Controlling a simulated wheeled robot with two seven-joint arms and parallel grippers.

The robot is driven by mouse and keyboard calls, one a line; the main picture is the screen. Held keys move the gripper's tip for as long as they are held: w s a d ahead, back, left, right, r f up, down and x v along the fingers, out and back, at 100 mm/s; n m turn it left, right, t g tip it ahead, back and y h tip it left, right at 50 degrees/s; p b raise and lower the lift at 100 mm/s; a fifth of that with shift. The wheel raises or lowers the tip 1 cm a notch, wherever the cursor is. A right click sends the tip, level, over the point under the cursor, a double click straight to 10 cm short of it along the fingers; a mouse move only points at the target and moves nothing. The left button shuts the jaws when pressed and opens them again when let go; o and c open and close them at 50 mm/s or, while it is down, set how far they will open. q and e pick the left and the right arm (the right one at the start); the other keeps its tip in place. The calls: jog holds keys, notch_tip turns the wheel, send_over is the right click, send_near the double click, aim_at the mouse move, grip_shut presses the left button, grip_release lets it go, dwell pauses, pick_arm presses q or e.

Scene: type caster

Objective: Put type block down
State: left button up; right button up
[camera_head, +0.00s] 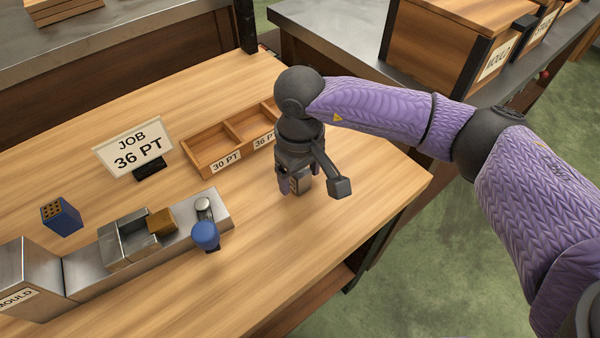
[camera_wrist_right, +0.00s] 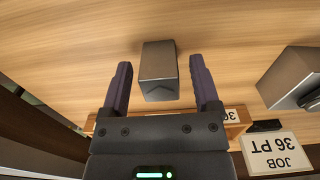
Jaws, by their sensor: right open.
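The type block is a small grey block (camera_wrist_right: 158,72) between the fingers of my right gripper (camera_wrist_right: 163,85) in the right wrist view. A gap shows between it and each finger. My left gripper is not in view.
A two-compartment tray (camera_head: 207,172) has labels 30 PT and 36 PT. A JOB 36 PT sign (camera_head: 132,148) stands left of it. A metal caster (camera_head: 125,240) with a blue knob (camera_head: 205,236) and a blue block with holes (camera_head: 62,217) are at left. The front right table is clear.

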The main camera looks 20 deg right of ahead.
notch_tip(320, 180, up, 11)
jog(key=p, duration=0.3)
jog(key=shift+f, duration=0.1)
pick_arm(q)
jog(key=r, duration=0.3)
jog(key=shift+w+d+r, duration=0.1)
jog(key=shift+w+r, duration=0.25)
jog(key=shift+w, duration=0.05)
pick_arm(e)
jog(key=shift+r, duration=0.3)
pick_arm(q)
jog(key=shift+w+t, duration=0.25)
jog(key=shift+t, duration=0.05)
